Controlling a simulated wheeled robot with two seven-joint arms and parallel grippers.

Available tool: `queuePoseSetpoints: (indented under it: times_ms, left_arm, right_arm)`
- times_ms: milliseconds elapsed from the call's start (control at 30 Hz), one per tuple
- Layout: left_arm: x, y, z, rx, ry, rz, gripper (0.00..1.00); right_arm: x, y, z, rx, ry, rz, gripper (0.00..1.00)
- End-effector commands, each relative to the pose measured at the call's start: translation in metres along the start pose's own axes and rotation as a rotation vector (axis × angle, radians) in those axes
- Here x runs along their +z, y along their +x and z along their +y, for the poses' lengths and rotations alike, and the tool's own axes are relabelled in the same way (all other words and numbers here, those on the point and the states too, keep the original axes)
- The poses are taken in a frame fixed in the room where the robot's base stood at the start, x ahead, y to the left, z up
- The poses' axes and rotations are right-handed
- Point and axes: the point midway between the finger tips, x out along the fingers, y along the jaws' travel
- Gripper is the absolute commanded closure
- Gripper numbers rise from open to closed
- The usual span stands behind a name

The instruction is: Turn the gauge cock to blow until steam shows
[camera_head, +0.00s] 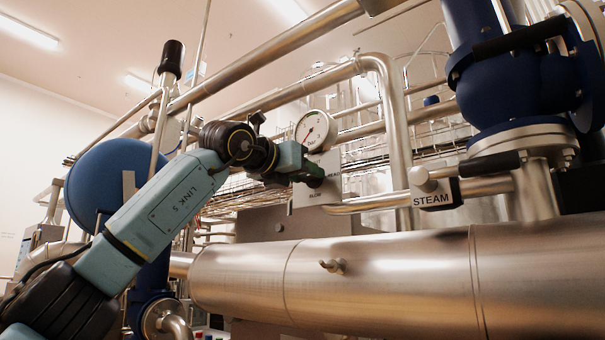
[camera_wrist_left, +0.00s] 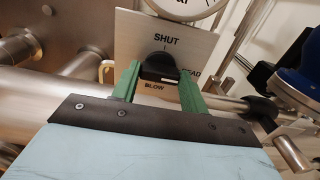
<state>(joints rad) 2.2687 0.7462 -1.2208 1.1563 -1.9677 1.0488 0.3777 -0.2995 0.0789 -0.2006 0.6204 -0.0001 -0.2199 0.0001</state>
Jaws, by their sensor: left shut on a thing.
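The gauge cock's black knob (camera_wrist_left: 160,66) sits on a pale plate (camera_wrist_left: 125,42) lettered SHUT at the top, BLOW at the bottom and READ, partly hidden, at the right. My left gripper (camera_wrist_left: 158,82) is shut on the knob, a green finger on each side. A white mark shows at the knob's lower right; its exact setting is hard to tell. In the head view my left gripper (camera_head: 300,172) reaches the plate (camera_head: 318,190) from the left and hides part of it. A round gauge (camera_head: 315,130) with a red needle is above. No steam shows. My right gripper is out of view.
A large steel pipe (camera_head: 380,280) with a small stub (camera_head: 333,266) runs below the plate. A STEAM tag (camera_head: 435,196) hangs at the right beside a blue valve body (camera_head: 520,85). A blue round vessel (camera_head: 105,180) stands behind my left arm.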

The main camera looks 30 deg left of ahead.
Motion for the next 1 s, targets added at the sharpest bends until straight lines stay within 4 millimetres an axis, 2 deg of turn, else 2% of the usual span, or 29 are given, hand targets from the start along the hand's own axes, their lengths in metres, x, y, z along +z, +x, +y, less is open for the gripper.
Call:
queuePoseSetpoints:
  times_ms: [367,1000]
  left_arm:
    - [0.000,0.000,0.000,0.000,0.093,0.001,0.79]
    - [0.002,0.000,-0.001,0.001,0.661,0.000,0.79]
  right_arm:
    - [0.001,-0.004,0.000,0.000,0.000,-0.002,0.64]
    - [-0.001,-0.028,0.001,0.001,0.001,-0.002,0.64]
